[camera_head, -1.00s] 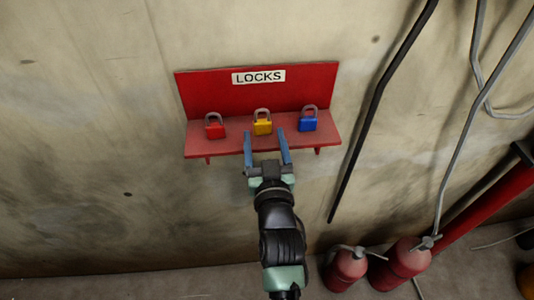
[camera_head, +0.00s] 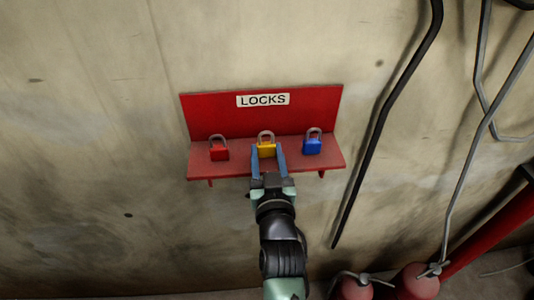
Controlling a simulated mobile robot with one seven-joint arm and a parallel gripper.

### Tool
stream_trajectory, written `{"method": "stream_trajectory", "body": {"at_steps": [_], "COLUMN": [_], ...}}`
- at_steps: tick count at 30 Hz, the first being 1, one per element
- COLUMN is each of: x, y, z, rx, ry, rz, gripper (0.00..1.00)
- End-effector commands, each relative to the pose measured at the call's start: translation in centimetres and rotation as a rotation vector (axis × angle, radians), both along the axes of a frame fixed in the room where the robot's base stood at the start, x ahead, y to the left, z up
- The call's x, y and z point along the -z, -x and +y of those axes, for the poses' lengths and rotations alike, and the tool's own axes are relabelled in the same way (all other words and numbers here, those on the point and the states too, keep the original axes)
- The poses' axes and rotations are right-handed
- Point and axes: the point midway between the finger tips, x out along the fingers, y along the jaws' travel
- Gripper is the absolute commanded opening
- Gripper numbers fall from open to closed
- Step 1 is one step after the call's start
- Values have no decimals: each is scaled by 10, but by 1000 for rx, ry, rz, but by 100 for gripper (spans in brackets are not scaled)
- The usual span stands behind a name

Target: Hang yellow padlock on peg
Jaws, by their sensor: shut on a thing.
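The yellow padlock (camera_head: 266,149) stands upright on the red shelf (camera_head: 200,168), between two other padlocks, with its grey shackle pointing up. My gripper (camera_head: 267,154) reaches in from below with its blue fingers on the left and right sides of the yellow body. It is shut on the yellow padlock, which still appears to be at shelf level. The lower part of the padlock is partly hidden by my gripper. No peg can be made out in this view.
A red padlock (camera_head: 219,150) stands to the left and a blue padlock (camera_head: 312,143) to the right. A red backboard with a LOCKS label (camera_head: 263,99) rises behind. A dark pipe (camera_head: 384,120) and hoses run down the wall at right, above red cylinders (camera_head: 416,283).

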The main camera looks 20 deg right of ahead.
Motion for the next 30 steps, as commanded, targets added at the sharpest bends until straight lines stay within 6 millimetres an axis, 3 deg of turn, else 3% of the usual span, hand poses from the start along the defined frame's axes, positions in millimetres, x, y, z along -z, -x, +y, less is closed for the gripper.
{"method": "stream_trajectory", "body": {"at_steps": [17, 30], "x": [-15, -14], "y": [1, 41], "z": [0, 12], "rx": [0, 0], "ry": [1, 0], "rz": [-2, 0], "gripper": [5, 5]}}
